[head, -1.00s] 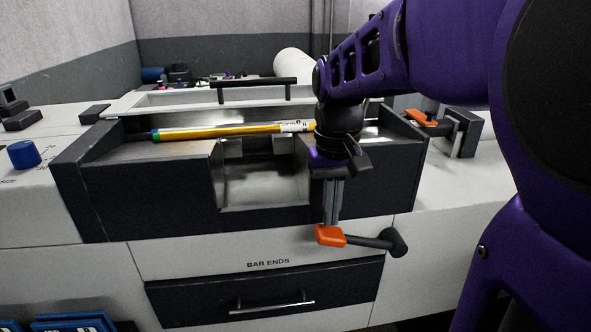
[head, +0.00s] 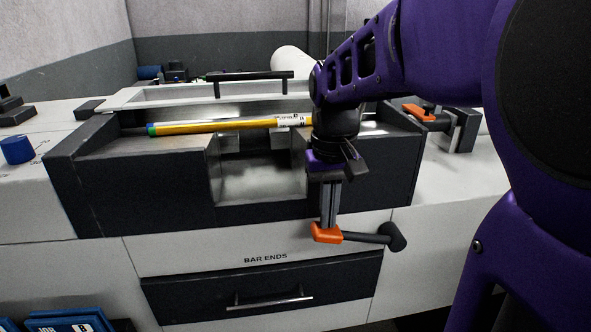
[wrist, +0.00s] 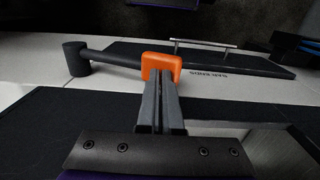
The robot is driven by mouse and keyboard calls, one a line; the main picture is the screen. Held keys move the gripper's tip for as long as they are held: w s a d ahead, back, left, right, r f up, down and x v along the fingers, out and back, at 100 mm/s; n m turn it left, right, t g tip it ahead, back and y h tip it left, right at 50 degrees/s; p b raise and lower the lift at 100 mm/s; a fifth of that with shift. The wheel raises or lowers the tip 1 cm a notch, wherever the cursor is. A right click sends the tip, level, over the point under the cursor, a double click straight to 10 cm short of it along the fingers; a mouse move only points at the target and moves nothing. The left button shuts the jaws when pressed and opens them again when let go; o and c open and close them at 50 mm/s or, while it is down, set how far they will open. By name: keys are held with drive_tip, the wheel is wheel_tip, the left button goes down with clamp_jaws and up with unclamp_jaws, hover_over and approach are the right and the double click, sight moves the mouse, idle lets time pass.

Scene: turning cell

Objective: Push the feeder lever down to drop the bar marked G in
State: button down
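The feeder lever is a dark bar with an orange grip (head: 326,233) at its left end and a round dark hub (head: 397,237) at its right end. It lies close to level on the front of the feeder (head: 130,195). My gripper (head: 328,222) points down with its fingers closed together. Their tips meet the orange grip from above; in the wrist view the grip (wrist: 168,62) shows just beyond the fingertips (wrist: 160,76). A yellow bar (head: 210,127) with a blue-green end lies across the top of the feeder. Its white label (head: 293,120) is too small to read surely.
A drawer (head: 210,295) marked BAR ENDS is below the feeder. A second orange-handled part (head: 420,111) stands at the right. A blue knob (head: 17,150) is at the left, and blue bins (head: 70,322) are at the lower left.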

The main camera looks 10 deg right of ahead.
sight(326, 232)
drive_tip(key=shift+f, duration=0.15)
drive_tip(key=shift+f+b, duration=0.6)
drive_tip(key=shift+f, duration=0.4)
drive_tip(key=shift+a+f+b, duration=0.15)
drive_tip(key=shift+f+b, duration=0.5)
drive_tip(key=shift+f, duration=0.25)
